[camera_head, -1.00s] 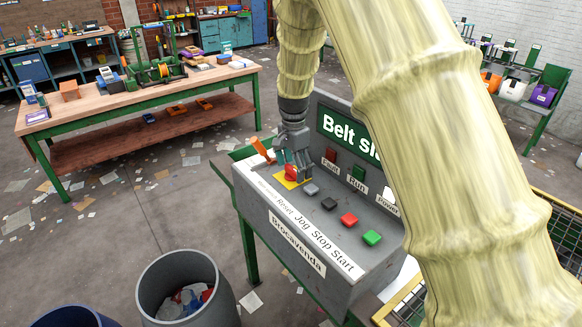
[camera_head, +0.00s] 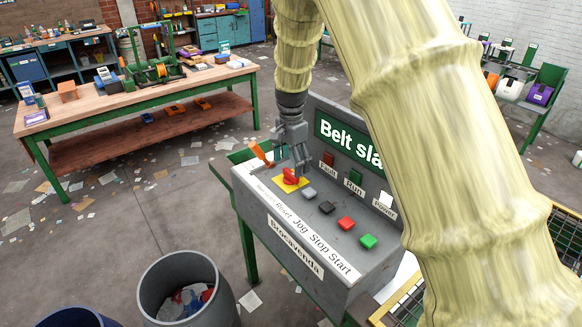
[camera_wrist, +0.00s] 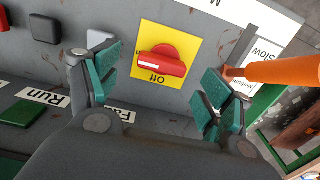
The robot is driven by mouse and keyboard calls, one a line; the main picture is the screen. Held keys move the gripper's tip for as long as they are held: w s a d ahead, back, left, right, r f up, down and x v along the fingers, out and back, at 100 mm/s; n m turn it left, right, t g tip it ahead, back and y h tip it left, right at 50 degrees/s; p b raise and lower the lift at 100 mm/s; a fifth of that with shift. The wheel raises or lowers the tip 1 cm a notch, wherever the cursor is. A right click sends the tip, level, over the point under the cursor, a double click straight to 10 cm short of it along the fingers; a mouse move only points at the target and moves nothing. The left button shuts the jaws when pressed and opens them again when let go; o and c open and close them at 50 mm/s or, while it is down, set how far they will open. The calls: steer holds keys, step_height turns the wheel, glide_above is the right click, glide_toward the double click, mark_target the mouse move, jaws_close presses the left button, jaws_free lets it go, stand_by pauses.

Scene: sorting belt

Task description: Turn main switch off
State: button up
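The red main switch (camera_head: 291,176) sits on a yellow plate on the sloping grey control panel (camera_head: 330,262). In the wrist view the red knob (camera_wrist: 162,62) shows whole, its grip bar lying roughly crosswise. The word "Off" shows upside down on the plate below it; another small label at the plate's left edge is partly hidden and unreadable. My gripper (camera_head: 291,157) is just behind and above the knob in the head view. In the wrist view my gripper (camera_wrist: 159,87) has its teal-padded fingers wide apart, with nothing between them and apart from the knob.
An orange lever (camera_head: 260,152) stands close left of the switch, near my right finger in the wrist view. Grey, black, red and green (camera_head: 368,241) buttons run to the right. The upright "Belt" sign board (camera_head: 345,139) stands behind. A bin (camera_head: 180,283) stands on the floor.

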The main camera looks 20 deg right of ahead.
step_height(320, 180, up, 9)
steer(key=p, duration=0.6)
stand_by(0.8)
stand_by(0.4)
step_height(320, 180, up, 12)
glide_above(291, 173)
steer(key=shift+d, duration=0.1)
stand_by(0.4)
steer(key=shift+w, duration=0.1)
